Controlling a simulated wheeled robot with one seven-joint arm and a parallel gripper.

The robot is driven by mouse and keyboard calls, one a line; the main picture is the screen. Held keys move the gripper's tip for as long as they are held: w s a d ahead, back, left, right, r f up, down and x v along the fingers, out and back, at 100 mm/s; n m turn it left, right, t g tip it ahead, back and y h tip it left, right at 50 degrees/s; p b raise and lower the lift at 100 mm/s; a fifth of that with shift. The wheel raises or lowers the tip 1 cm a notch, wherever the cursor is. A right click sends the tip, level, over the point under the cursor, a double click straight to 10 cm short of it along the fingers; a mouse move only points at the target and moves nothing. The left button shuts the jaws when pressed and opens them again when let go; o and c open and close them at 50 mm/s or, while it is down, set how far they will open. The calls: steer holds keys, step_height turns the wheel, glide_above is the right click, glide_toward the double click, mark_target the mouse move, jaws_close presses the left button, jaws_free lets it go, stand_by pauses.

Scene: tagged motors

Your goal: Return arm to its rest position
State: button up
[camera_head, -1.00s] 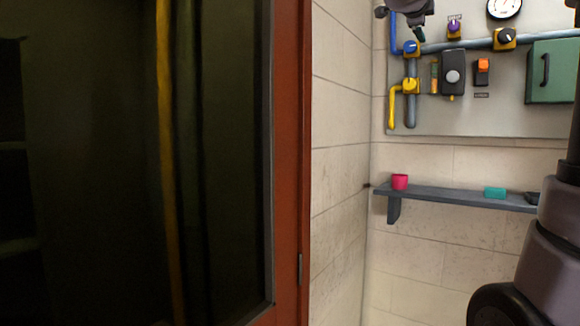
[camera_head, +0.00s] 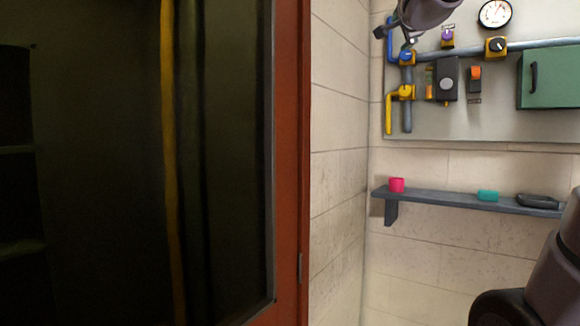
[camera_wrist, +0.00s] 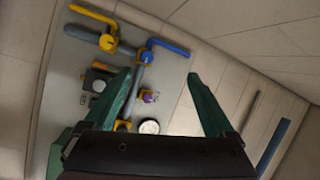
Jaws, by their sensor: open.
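My gripper (camera_wrist: 160,75) shows in the wrist view with its two green fingers spread wide apart and nothing between them. Past the fingers is the grey wall panel (camera_wrist: 165,62), seen tilted. In the head view a dark part of my arm hangs in at the top, in front of the panel (camera_head: 440,125). Another thick dark section of my arm stands at the lower right edge. The fingers cannot be made out clearly in the head view.
The panel carries a blue pipe (camera_head: 390,38), a yellow handle (camera_head: 389,112), a gauge (camera_head: 495,13) and a green box (camera_head: 548,78). A red-framed glass door (camera_head: 289,150) fills the left.

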steer(key=s+a+f+n+g+y, duration=0.3)
steer(key=s+a+f+n+y, duration=0.15)
steer(key=f, duration=0.45)
steer(key=s+a+f+n+g+y, duration=0.25)
steer(key=s+f+n, duration=0.25)
steer(key=f, duration=0.4)
steer(key=s+d+f+n+g, duration=0.1)
steer(key=s+f+g, duration=0.2)
steer(key=s+f, duration=0.4)
steer(key=s+d+f+n+g+h, duration=0.1)
steer(key=s+f+g, duration=0.2)
steer(key=s+f, duration=0.4)
step_height(320, 180, down, 5)
steer(key=shift+r+n, duration=0.1)
steer(key=shift+n, duration=0.25)
steer(key=shift+s, duration=0.1)
